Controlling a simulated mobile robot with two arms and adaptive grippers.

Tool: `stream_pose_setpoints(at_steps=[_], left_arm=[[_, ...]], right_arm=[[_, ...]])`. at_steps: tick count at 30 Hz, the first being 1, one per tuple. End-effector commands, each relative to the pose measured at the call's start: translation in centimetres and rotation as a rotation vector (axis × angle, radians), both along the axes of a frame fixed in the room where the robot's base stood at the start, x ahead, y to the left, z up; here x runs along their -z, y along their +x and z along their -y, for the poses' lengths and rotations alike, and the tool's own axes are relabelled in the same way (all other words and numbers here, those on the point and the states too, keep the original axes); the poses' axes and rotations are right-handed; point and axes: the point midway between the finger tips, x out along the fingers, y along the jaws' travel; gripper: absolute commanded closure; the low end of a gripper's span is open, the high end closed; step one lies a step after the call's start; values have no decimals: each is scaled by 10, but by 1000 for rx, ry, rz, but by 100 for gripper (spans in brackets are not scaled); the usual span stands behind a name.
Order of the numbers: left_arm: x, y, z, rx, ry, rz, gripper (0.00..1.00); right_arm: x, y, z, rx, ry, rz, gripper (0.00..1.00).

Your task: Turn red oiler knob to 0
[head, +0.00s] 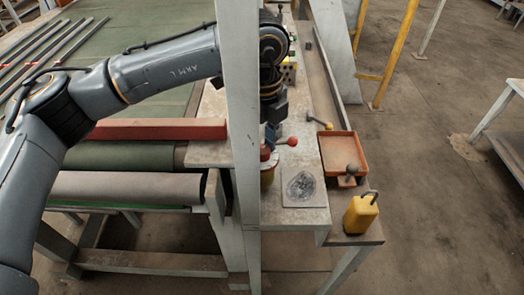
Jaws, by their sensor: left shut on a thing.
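My left arm reaches in from the left, behind a pale upright post. My left gripper (269,138) points down at the near end of the narrow bench, just right of the post, and is shut on a red knob (265,154). The post and the gripper hide part of this knob, and its setting or any 0 mark cannot be read. A yellow body (267,176) shows below it. A red ball-ended lever (287,143) sticks out to the right, close beside the gripper. My right gripper is not in view.
The pale post (243,140) stands close to my left gripper. An orange tray (342,151), a yellow-knobbed lever (319,122) and a yellow can (361,213) are on the right. A dark round patch on a plate (301,186) lies nearer. Rollers (130,187) lie left.

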Motion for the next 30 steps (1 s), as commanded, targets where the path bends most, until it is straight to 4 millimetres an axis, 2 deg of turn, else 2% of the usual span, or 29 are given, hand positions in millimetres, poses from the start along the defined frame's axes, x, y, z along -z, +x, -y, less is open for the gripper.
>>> stream_pose_setpoints(at_steps=[6, 22, 23, 24, 26, 30], left_arm=[[0, 1, 0, -67, -1, 4, 100], [-1, 1, 0, -91, -1, 2, 100], [-1, 1, 0, -91, -1, 2, 65], [-1, 1, 0, -91, -1, 2, 57], [-1, 1, 0, -91, -1, 2, 46], [-1, 1, 0, -89, -1, 1, 46]], right_arm=[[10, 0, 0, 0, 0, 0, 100], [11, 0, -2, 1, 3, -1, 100], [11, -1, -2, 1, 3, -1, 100], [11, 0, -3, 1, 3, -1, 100], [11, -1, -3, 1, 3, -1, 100], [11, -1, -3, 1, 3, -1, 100]])
